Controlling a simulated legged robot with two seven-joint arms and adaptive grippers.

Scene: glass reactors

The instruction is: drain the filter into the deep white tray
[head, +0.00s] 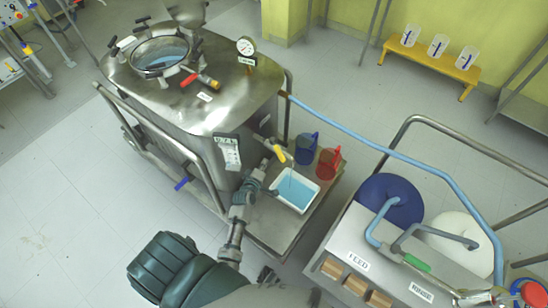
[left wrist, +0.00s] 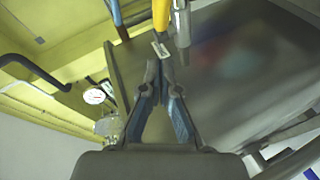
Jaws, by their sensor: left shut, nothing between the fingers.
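The filter is a steel vessel (head: 180,100) with a round sight glass (head: 160,54) on top that shows blue liquid. A valve with a yellow handle (head: 279,153) is low on its right side; the handle also shows in the left wrist view (left wrist: 160,14), beside a steel pipe (left wrist: 182,26). The deep white tray (head: 312,194) stands below the valve and holds light-blue liquid. My left gripper (head: 268,168) is shut and empty beside the valve. In the left wrist view its fingertips (left wrist: 163,66) are just short of the yellow handle. I cannot tell if they touch it.
A blue jug (head: 306,148) and a red jug (head: 328,163) stand behind the tray. A light-blue hose (head: 390,150) runs from the vessel to a cart labelled FEED and RINSE (head: 385,262). A yellow bench (head: 435,60) with clear beakers is at the back right.

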